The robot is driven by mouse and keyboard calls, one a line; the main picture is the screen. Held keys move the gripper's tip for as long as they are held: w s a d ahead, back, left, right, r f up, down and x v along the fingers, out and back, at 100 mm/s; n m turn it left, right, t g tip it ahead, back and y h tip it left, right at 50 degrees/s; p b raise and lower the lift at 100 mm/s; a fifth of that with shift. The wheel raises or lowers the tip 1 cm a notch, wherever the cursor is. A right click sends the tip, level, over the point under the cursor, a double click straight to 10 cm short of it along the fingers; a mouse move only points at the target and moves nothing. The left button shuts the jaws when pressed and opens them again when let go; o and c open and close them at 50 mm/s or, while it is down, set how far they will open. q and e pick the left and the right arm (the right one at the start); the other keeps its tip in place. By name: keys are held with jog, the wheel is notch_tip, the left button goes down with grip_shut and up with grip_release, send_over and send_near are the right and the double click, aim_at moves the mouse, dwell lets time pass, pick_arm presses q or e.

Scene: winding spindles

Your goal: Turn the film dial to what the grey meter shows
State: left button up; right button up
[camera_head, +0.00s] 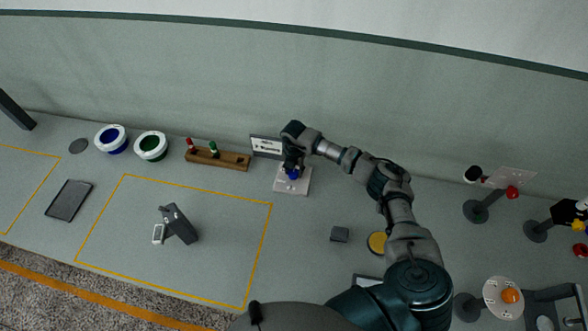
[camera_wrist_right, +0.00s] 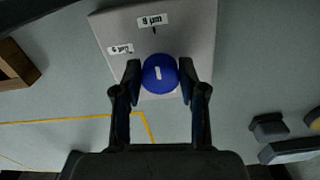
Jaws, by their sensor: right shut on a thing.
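The film dial is a blue knob (camera_wrist_right: 160,74) on a pale plate (camera_wrist_right: 195,30); the plate also shows in the head view (camera_head: 299,186). A white mark on the knob points up and slightly left in the wrist view, near a label that seems to read 9 µm (camera_wrist_right: 153,20). Another label reads 6 µm (camera_wrist_right: 120,49). My right gripper (camera_wrist_right: 160,78) is shut on the knob, one finger each side. A dark grey device (camera_head: 179,223), perhaps the grey meter, stands in the yellow-outlined area with a small white piece beside it; no reading is legible.
A sign (camera_head: 266,147) and a wooden rack (camera_head: 222,160) with red and green pegs stand left of the plate. Blue (camera_head: 111,138) and green (camera_head: 151,146) round containers sit farther left. A dark cube (camera_head: 340,234) and yellow disc (camera_head: 377,242) lie near my right arm.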

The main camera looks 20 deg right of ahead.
aim_at(293, 172)
jog(key=shift+a+m, duration=0.2)
jog(key=shift+m, duration=0.1)
jog(key=o, duration=1.1)
jog(key=shift+s+a, duration=0.1)
jog(key=shift+s, duration=0.05)
jog(key=shift+o, duration=0.2)
notch_tip(293, 172, up, 12)
jog(key=shift+f, duration=0.1)
